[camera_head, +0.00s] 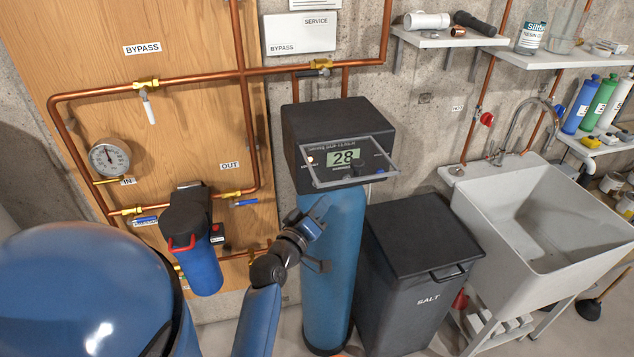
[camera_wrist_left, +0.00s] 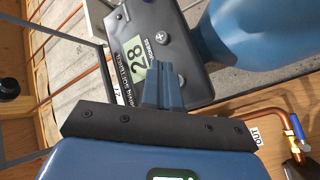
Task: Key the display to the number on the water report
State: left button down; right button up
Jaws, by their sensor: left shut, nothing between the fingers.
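The display (camera_head: 344,158) reads 28 on the front of the dark control head (camera_head: 335,118) atop the blue softener tank (camera_head: 330,265). It also shows, turned sideways, in the left wrist view (camera_wrist_left: 133,62), with round buttons (camera_wrist_left: 160,37) beside it. A grey-rimmed clear cover (camera_head: 330,184) stands out in front of the panel. My left gripper (camera_head: 320,208) is shut and empty, just below the control head. In the left wrist view its fingertips (camera_wrist_left: 168,72) overlap the panel near the display; I cannot tell whether they touch. I see no readable water report. My right gripper is not in view.
A black salt bin (camera_head: 420,240) stands right of the tank, then a utility sink (camera_head: 560,215). Copper pipes (camera_head: 200,78), a gauge (camera_head: 110,157) and a blue filter housing (camera_head: 203,265) are on the left wall. A service sign (camera_head: 300,33) hangs above.

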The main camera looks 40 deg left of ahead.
pick_arm(q)
jog(key=shift+s+d, duration=0.55)
jog(key=shift+d, duration=0.1)
dwell(2.0)
jog(key=s+d+p, duration=0.2)
jog(key=d+p, duration=0.1)
jog(key=p, duration=0.2)
jog(key=shift+s, duration=0.3)
jog(key=shift+w+a, duration=0.1)
jog(key=shift+w+a, duration=0.1)
